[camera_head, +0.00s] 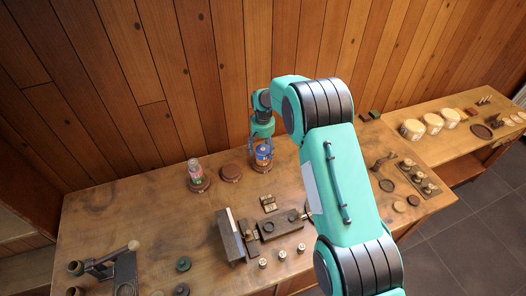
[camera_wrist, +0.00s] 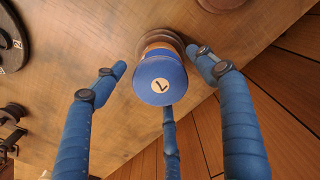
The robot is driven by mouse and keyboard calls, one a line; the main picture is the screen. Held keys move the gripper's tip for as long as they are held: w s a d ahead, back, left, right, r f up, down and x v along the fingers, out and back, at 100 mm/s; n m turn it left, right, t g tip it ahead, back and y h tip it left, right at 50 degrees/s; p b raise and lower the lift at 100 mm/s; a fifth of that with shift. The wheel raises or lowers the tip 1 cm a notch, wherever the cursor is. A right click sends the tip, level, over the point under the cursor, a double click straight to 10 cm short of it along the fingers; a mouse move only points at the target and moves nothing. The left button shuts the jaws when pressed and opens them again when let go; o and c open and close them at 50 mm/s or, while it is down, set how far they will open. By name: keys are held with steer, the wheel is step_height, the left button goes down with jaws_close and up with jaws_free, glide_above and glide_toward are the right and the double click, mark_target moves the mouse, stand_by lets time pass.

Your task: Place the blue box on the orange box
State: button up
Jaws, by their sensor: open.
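A blue round-topped box (camera_wrist: 160,80) with a pale numbered disc on its end is in the middle of the wrist view. In the head view the blue box (camera_head: 264,150) stands on a dark round base at the back of the bench. A tan or orange part (camera_wrist: 157,47) shows under the blue in the wrist view; I cannot tell if it is the orange box or part of the same item. My gripper (camera_head: 262,143) is above it, open, its fingers spread around the blue top (camera_wrist: 157,62) and apart from it.
A dark vise-like fixture (camera_head: 268,229) and small spools lie in front. The plank wall (camera_head: 150,80) is close behind.

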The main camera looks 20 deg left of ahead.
mark_target(263, 149)
step_height(263, 149, up, 11)
steer(key=shift+b, duration=0.4)
stand_by(0.7)
steer(key=shift+d+r, duration=0.1)
steer(key=shift+r, duration=0.05)
